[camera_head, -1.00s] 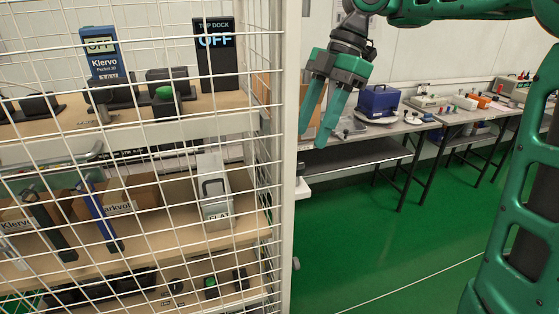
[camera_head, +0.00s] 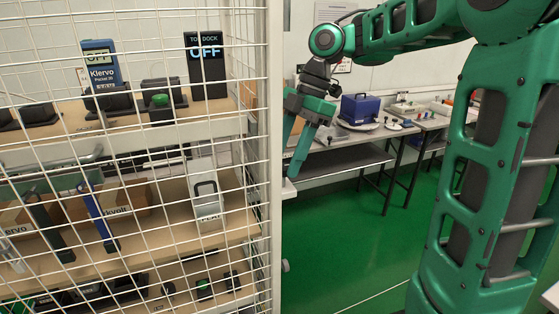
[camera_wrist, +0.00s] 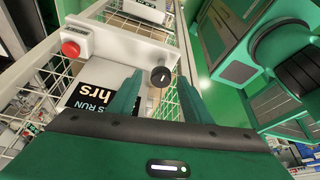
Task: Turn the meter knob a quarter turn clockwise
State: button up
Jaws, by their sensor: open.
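A blue handheld meter (camera_head: 102,68) marked Klervo stands on the upper shelf behind the wire mesh in the head view. Its screen reads OFF, and I cannot make out a knob on it there. In the wrist view a round black knob (camera_wrist: 160,76) with a pale mark sits on a light grey panel (camera_wrist: 115,46). I cannot tell whether this panel belongs to that meter. My gripper (camera_head: 291,152) is just right of the cage's edge in the head view. In the wrist view its green fingers (camera_wrist: 158,88) are apart, one on each side of the knob, with nothing held.
A red button (camera_wrist: 71,49) is on the same panel as the knob. The wire mesh (camera_head: 130,150) fronts the shelves. A bench (camera_head: 345,158) stands behind; green floor is clear.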

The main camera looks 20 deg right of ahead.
jog(key=shift+a+f, duration=0.15)
jog(key=shift+f, duration=0.1)
jog(key=shift+c, duration=0.4)
jog(key=c, duration=1)
